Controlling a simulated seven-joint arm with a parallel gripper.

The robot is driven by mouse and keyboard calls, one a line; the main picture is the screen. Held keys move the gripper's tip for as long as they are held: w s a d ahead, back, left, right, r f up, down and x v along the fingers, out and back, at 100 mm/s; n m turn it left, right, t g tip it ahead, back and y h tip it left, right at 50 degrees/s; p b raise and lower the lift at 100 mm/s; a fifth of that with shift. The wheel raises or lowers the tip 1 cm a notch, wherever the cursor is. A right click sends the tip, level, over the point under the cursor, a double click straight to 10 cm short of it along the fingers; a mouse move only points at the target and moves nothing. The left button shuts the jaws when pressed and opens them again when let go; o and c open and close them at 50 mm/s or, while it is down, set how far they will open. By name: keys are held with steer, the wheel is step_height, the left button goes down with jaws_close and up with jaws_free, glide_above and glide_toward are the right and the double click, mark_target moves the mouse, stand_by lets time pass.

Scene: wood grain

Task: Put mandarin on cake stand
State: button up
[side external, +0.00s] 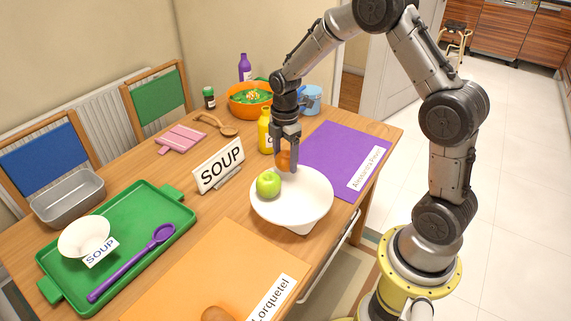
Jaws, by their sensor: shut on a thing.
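My gripper (286,158) points down over the far part of the white cake stand (305,213). It is shut on an orange-brown round fruit, which looks like the mandarin (283,163). The fingers partly cover the fruit. It is at or just above the stand's far rim; I cannot tell whether it touches. A green apple (268,184) rests on the left part of the stand, close to the gripper. The right and front parts of the stand are bare.
A SOUP sign (218,168) stands left of the stand. A yellow bottle (265,131) is close behind my gripper. A purple mat (345,150) lies to the right. A green tray (140,260) holds a bowl and purple spoon. A brown round item (216,314) lies on the orange mat.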

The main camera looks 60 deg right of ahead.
mark_target(285, 155)
steer(key=shift+f, duration=1.2)
steer(key=shift+f, duration=0.1)
steer(key=o, duration=1.3)
steer(key=shift+o, duration=0.2)
step_height(285, 155, up, 11)
steer(key=shift+r, duration=0.1)
steer(key=shift+s+a+r, duration=0.1)
steer(key=shift+s+r, duration=0.05)
steer(key=shift+r, duration=0.5)
steer(key=s+a+r+m+t, duration=0.3)
steer(key=s+a+r+m, duration=0.35)
steer(key=s+r, duration=0.45)
steer(key=s+a+f+m+t, duration=0.1)
steer(key=s+a+m+t, duration=0.1)
steer(key=s+m, duration=0.6)
steer(key=s, duration=0.4)
steer(key=shift+a+f+t, duration=0.2)
steer(key=shift+f+t, duration=0.1)
steer(key=shift+f, duration=0.1)
